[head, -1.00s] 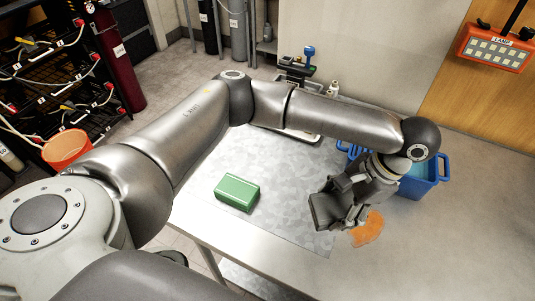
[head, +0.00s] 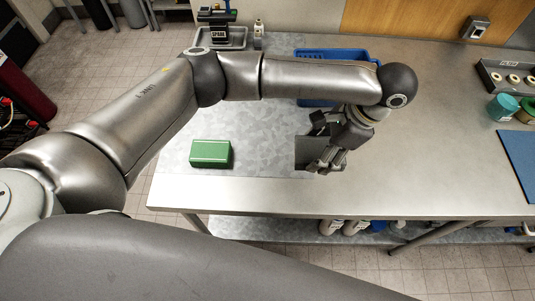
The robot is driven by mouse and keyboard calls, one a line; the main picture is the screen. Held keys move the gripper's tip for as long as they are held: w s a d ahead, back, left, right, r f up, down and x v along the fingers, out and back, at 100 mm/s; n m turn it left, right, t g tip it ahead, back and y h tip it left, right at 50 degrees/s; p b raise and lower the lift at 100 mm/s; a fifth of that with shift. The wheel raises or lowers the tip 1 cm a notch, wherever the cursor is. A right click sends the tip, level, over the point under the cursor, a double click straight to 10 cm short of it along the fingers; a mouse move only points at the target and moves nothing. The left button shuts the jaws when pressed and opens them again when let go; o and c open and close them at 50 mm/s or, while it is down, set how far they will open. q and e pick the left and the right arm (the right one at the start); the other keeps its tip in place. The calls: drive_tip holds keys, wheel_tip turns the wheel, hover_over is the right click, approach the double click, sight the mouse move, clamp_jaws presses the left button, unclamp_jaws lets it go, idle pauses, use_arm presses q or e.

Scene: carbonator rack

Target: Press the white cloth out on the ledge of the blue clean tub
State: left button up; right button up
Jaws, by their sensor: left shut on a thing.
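My left gripper (head: 328,155) is low over the table, near the right edge of the grey mat. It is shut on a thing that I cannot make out. A flat dark grey piece shows at its left side, and I cannot tell whether that is held or part of the gripper. A blue tub (head: 318,54) stands behind my left forearm, which hides most of it, including its ledge. The gripper is in front of the tub and apart from it. I see no white cloth. My right gripper is not in view.
A green box (head: 211,153) lies on the grey mat (head: 262,150) left of the gripper. A tray with a device (head: 219,35) and a small bottle (head: 259,27) stand at the back. Teal and brown rolls (head: 503,107) and a blue mat (head: 520,155) are at the right. The middle right is clear.

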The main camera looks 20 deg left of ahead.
use_arm(q)
drive_tip(key=p, duration=0.1)
approach(263, 158)
wheel_tip(263, 158, up, 3)
drive_tip(key=s+d, duration=0.2)
drive_tip(key=a+f, duration=0.1)
drive_tip(key=f, duration=0.1)
drive_tip(key=w+a+f+p, duration=0.1)
drive_tip(key=a+f, duration=0.1)
drive_tip(key=shift+a, duration=0.1)
drive_tip(key=shift+w+a+f, duration=0.1)
drive_tip(key=shift+a+f, duration=0.25)
drive_tip(key=shift+f, duration=0.2)
drive_tip(key=p+x, duration=0.1)
drive_tip(key=x, duration=0.1)
drive_tip(key=shift+w+f+p, duration=0.15)
drive_tip(key=shift+f+p, duration=0.25)
drive_tip(key=shift+f, duration=0.45)
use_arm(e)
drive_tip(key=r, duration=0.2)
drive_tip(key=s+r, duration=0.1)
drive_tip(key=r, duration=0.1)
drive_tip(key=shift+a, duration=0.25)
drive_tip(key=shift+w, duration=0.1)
use_arm(q)
drive_tip(key=o, duration=1)
drive_tip(key=shift+f, duration=0.15)
